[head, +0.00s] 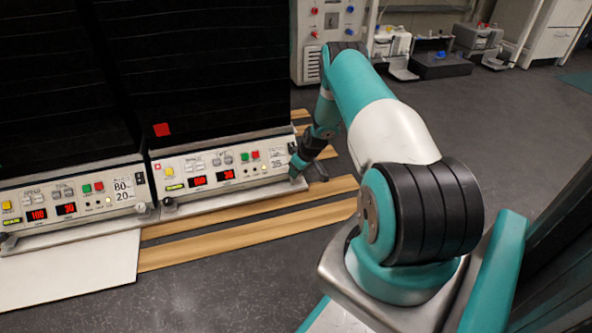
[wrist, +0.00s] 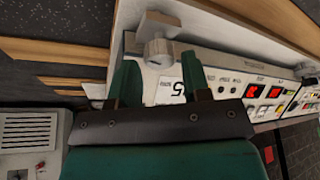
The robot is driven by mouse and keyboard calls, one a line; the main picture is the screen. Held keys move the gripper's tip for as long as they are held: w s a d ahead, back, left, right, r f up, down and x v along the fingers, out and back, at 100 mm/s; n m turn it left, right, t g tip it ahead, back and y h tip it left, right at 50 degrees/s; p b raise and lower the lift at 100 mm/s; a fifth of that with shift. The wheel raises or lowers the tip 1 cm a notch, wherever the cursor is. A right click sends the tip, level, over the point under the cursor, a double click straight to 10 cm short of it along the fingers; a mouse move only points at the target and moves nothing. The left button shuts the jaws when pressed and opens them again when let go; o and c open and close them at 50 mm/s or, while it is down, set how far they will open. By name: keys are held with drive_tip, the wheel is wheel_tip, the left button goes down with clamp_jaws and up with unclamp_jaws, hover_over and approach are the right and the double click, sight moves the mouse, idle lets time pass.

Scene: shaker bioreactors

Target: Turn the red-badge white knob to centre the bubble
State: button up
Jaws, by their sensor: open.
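The right shaker unit (head: 222,171) has a white front panel with a small red badge (head: 157,167) at its upper left. My gripper (head: 303,170) is at this unit's right front corner. In the wrist view my gripper (wrist: 158,70) is open, with a pale knob (wrist: 158,50) under a bracket, ahead of and between the fingertips. The fingers look apart from it. Another pale knob (head: 168,203) sits at the unit's left front foot; it also shows in the wrist view (wrist: 305,70). A yellow-green strip (head: 175,187) is on the panel; no bubble can be made out.
A similar unit (head: 70,204) stands close on the left. Wooden strips (head: 250,220) and a pale board (head: 75,268) lie in front. A cabinet with red and blue knobs (head: 325,25) stands behind. The floor (head: 500,130) to the right is clear.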

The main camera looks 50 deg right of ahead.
drive_tip(key=p+v, duration=0.7)
drive_tip(key=v, duration=0.8)
drive_tip(key=shift+r+p, duration=0.35)
drive_tip(key=shift+p, duration=0.05)
drive_tip(key=shift+a, duration=0.15)
drive_tip(key=w+a+m+g+h+b, duration=0.1)
drive_tip(key=w+a+m+g+h, duration=0.25)
drive_tip(key=m, duration=0.65)
drive_tip(key=shift+t, duration=0.95)
drive_tip(key=b+x, duration=0.3)
drive_tip(key=x, duration=0.2)
drive_tip(key=a+b+x, duration=0.1)
drive_tip(key=b+x, duration=0.2)
drive_tip(key=x, duration=0.3)
drive_tip(key=b+x, duration=0.4)
drive_tip(key=x, duration=0.1)
drive_tip(key=shift+s+f, duration=0.3)
drive_tip(key=shift+f, duration=0.35)
drive_tip(key=c, duration=0.7)
drive_tip(key=shift+o, duration=0.2)
drive_tip(key=shift+r, duration=0.1)
